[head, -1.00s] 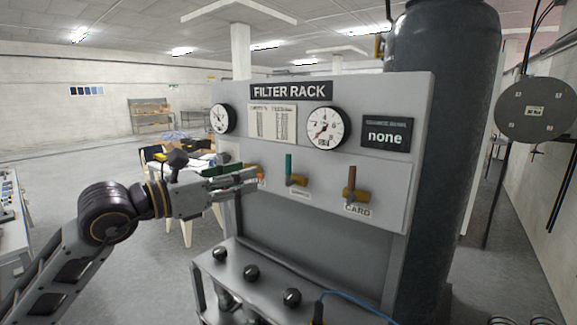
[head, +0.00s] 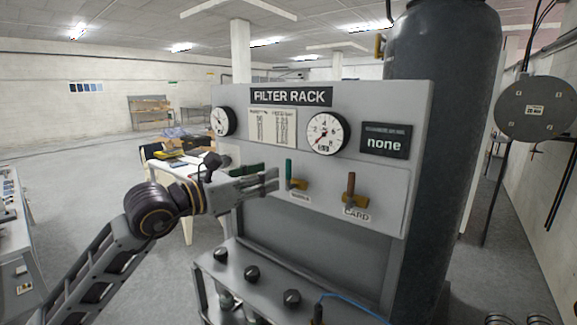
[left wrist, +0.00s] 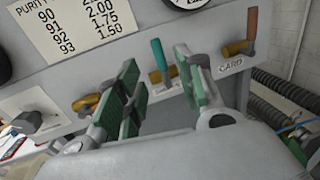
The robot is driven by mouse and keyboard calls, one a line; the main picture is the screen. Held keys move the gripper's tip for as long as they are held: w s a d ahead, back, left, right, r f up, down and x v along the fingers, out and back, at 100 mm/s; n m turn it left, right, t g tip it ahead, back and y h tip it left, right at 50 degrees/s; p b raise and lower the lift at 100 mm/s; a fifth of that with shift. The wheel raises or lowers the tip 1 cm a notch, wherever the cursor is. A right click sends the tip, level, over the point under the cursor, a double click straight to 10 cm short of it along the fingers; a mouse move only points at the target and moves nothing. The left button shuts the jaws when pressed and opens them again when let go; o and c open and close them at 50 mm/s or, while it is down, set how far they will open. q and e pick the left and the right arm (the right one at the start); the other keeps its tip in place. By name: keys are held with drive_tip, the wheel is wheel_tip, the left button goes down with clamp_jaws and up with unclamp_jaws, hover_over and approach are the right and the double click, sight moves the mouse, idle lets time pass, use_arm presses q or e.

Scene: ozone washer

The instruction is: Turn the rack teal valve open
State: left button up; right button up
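The teal valve has an upright teal handle (head: 289,169) on a brass body (head: 299,184), on the panel of the filter rack (head: 385,100). In the left wrist view the teal handle (left wrist: 160,55) stands beyond my fingers, between their tips as seen there. My left gripper (head: 277,180) is open, its tips just left of the teal valve in the head view. In the left wrist view its two green-padded fingers (left wrist: 164,88) are apart with nothing held. Whether a finger touches the valve cannot be told. My right gripper is not in view.
A brown-handled valve (head: 351,186) is to the right, above a "CARD" label. An orange valve (left wrist: 88,103) is left of the teal one in the left wrist view. Gauges (head: 326,133) are above. A ledge with black knobs (head: 251,273) juts out below. A dark tank (head: 440,150) stands right.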

sight(286, 171)
use_arm(q)
drive_tip(key=p+x, duration=0.2)
drive_tip(key=x, duration=0.5)
drive_tip(key=shift+w+d+p, duration=0.15)
drive_tip(key=shift+w+p, duration=0.05)
drive_tip(key=shift+p, duration=0.2)
drive_tip(key=shift+w+d, duration=0.25)
drive_tip(key=shift+d, duration=0.05)
clamp_jaws()
